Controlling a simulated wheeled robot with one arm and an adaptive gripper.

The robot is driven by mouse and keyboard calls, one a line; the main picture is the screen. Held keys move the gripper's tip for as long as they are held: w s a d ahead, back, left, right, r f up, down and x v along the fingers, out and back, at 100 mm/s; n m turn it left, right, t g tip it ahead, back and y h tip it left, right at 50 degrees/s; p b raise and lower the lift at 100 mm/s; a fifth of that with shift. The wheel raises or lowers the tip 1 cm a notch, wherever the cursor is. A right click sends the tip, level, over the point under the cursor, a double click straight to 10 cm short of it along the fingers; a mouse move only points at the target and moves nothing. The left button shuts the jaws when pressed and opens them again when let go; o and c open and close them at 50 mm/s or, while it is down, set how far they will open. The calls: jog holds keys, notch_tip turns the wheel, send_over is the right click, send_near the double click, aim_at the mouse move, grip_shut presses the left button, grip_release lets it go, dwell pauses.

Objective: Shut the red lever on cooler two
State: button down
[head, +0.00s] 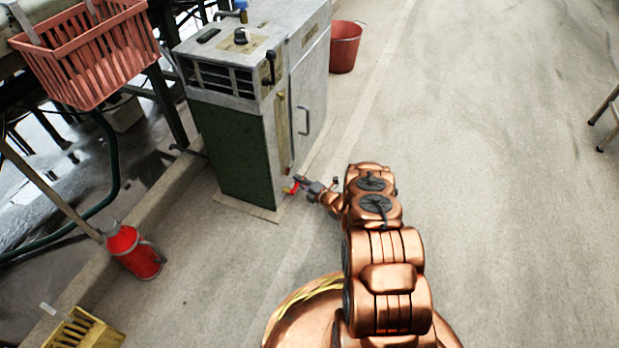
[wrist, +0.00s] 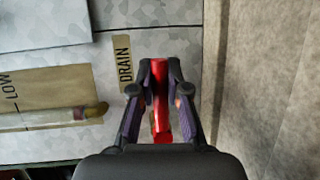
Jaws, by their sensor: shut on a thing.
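The cooler (head: 238,152) is a grey metal cabinet with a green side panel, standing on the floor at the upper left middle of the head view. The red lever (head: 290,189) is low on its right-hand face. In the wrist view the red lever (wrist: 161,125) runs between the two fingers, beside a "DRAIN" label (wrist: 124,63). My gripper (wrist: 159,72) is shut on the red lever, one finger on each side. In the head view my gripper (head: 301,182) reaches the cooler's lower corner. The lever's pivot is hidden, and no cooler number is readable.
A sight tube (wrist: 50,117) by a "LOW" label lies left of the lever. A red bucket (head: 345,46) stands behind the cooler. A red basket (head: 90,55), a red container (head: 131,252) and a yellow crate (head: 88,329) are at left.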

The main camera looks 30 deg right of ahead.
jog(key=c, duration=1.1)
grip_release()
jog(key=shift+c, duration=0.2)
jog(key=v, duration=1.2)
